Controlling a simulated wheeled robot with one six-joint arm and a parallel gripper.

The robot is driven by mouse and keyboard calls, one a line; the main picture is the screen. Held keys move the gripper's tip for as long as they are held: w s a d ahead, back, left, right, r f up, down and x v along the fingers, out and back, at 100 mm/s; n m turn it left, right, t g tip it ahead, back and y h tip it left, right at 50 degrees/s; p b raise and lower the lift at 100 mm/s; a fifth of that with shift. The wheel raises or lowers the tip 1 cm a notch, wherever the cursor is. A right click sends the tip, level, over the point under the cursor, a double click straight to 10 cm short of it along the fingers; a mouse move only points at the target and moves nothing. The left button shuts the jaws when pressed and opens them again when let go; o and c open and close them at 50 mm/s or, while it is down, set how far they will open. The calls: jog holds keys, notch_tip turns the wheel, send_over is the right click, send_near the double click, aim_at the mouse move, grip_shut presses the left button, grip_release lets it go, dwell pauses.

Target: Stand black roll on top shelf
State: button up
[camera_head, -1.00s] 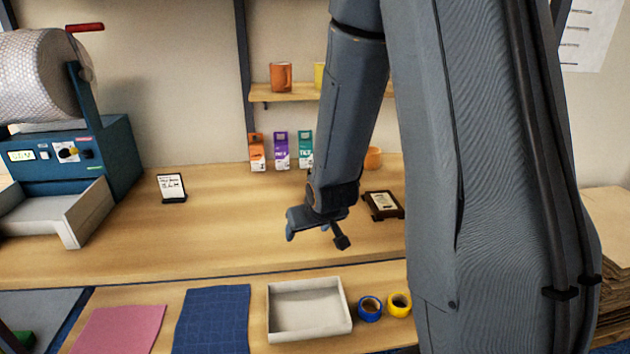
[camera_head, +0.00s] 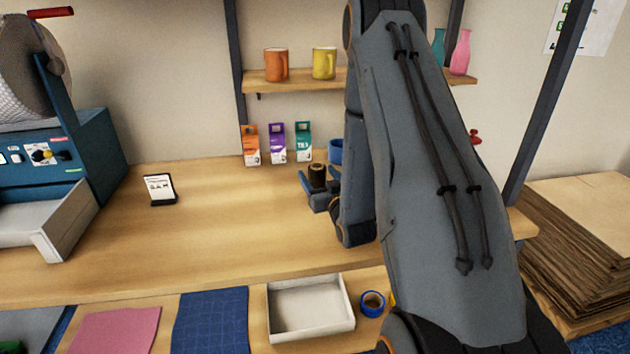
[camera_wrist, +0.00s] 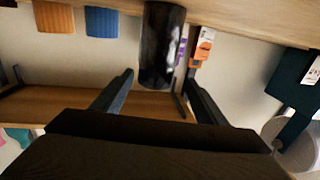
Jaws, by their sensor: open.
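The black roll (camera_head: 317,177) stands upright on the worktop in the head view, its brown core showing on top. In the wrist view, which is upside down, the black roll (camera_wrist: 162,48) is a dark shiny cylinder just ahead of the jaws. My gripper (camera_head: 319,188) is open at the roll, with a finger toward either side. In the wrist view, my gripper (camera_wrist: 158,80) shows no finger clearly touching it. A wall shelf (camera_head: 295,84) above the worktop holds an orange mug (camera_head: 276,64), a yellow mug (camera_head: 324,63) and pink and teal vases; my arm hides its middle.
Several small cartons (camera_head: 277,144) stand behind the roll, with a blue cup (camera_head: 335,150) near it. A small framed card (camera_head: 160,188) and a blue machine (camera_head: 95,150) are left. A white tray (camera_head: 310,307) and blue tape (camera_head: 372,303) lie in front. The worktop's middle is clear.

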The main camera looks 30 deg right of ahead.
aim_at(315, 164)
jog(key=w+d+p, duration=0.1)
jog(key=w+p, duration=0.2)
jog(key=w, duration=0.4)
jog(key=shift+d+r, duration=0.35)
grip_shut()
jog(key=shift+w+r, duration=0.1)
jog(key=shift+r, duration=0.05)
